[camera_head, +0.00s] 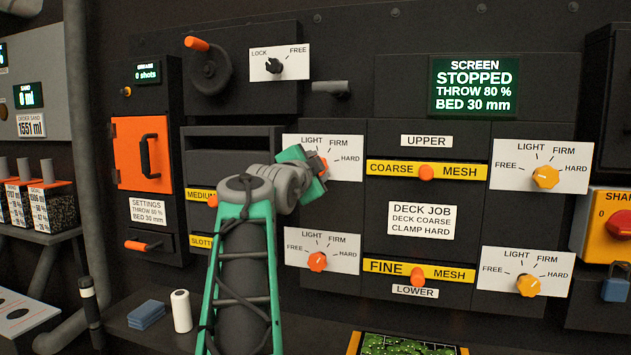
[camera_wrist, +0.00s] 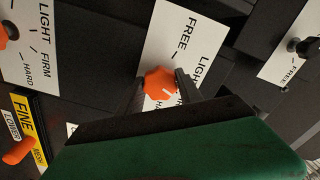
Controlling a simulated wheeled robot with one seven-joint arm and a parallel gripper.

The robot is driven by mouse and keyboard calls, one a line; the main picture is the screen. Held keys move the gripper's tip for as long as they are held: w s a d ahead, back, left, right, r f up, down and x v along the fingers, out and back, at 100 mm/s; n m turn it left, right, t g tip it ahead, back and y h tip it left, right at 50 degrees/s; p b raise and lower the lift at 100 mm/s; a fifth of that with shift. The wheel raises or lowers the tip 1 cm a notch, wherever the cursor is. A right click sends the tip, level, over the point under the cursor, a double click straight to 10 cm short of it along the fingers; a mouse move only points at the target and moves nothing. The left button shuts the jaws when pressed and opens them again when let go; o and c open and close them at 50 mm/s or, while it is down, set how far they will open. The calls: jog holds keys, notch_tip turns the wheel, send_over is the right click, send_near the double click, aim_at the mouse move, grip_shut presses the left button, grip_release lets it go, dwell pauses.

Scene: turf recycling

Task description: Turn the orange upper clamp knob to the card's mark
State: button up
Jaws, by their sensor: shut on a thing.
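The orange upper clamp knob (camera_wrist: 159,82) sits on a white dial plate (camera_wrist: 172,45). My gripper (camera_wrist: 161,86) is shut on it, one dark finger on each side. In the wrist view, a pale line shows on the knob's lower right side, near the partly hidden end of the scale by HARD; its exact setting cannot be told. In the head view, my gripper (camera_head: 316,168) covers most of the knob and the FREE label of its plate (camera_head: 346,145). The job card (camera_head: 421,222) reads DECK COARSE, CLAMP HARD.
A lower orange knob (camera_head: 317,261) is below, and yellow knobs (camera_head: 546,176) (camera_head: 528,285) are at the right. Orange mesh handles (camera_head: 426,172) (camera_head: 417,274) stick out nearby. The lock knob (camera_head: 273,66) is above. The screen display (camera_head: 474,85) reads STOPPED.

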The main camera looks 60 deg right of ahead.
jog(key=m+b, duration=0.3)
jog(key=m, duration=0.2)
jog(key=shift+s+m+b, duration=0.1)
jog(key=shift+m+b, duration=0.2)
jog(key=shift+b, duration=0.1)
jog(key=m+b, duration=0.2)
jog(key=m, duration=0.3)
jog(key=shift+r+b, duration=0.1)
jog(key=shift+b, duration=0.2)
jog(key=shift+m, duration=0.3)
jog(key=o, duration=1.4)
jog(key=shift+c, duration=0.2)
jog(key=s+a, duration=0.1)
jog(key=a, duration=0.6)
jog(key=shift+a+b, duration=0.3)
jog(key=shift+b, duration=0.1)
